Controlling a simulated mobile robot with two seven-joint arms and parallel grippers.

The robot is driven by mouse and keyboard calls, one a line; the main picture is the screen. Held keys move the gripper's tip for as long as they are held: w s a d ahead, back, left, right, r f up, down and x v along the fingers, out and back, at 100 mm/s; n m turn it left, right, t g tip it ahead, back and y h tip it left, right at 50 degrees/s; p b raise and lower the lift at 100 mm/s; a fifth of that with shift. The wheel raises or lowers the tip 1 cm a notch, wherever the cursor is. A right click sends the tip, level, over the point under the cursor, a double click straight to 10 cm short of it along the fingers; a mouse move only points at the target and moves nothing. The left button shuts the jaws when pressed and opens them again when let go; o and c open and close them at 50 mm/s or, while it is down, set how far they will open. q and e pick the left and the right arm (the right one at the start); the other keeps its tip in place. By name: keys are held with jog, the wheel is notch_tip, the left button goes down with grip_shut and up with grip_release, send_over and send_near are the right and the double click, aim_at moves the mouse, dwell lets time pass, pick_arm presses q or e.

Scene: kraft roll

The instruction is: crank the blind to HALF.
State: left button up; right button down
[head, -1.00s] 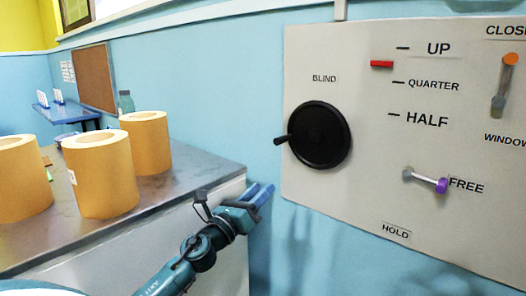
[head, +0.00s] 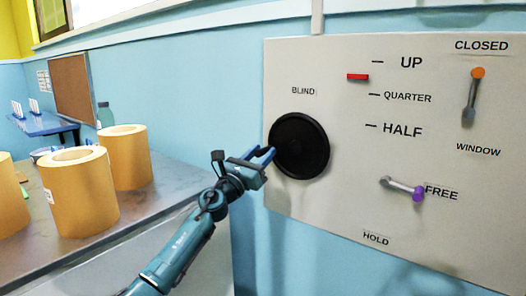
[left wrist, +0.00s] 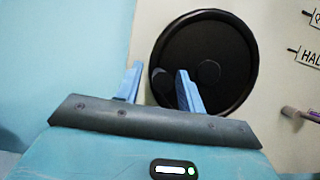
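The black blind crank wheel (head: 300,146) is on the pale wall panel under the BLIND label. Its handle is hidden by my gripper in the head view. In the left wrist view the dark handle knob (left wrist: 162,86) shows between the fingers, closer to the right one. My left gripper (head: 264,157) is at the wheel's left edge, its blue fingers (left wrist: 160,84) apart; contact with the knob cannot be told. The red blind marker (head: 357,77) is between the UP and QUARTER marks, above the HALF mark (head: 371,126). The purple-tipped lever (head: 403,188) points at FREE. My right gripper is not in view.
An orange-knobbed window lever (head: 472,96) points up at CLOSED. A HOLD label (head: 376,239) is low on the panel. A grey counter (head: 150,205) with several kraft rolls (head: 80,188) stands left of my arm. The panel area below the wheel is clear.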

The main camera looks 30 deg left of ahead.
pick_arm(q)
jog(key=shift+w+r, duration=0.2)
jog(key=shift+w, duration=0.35)
jog(key=shift+c, duration=0.6)
grip_shut()
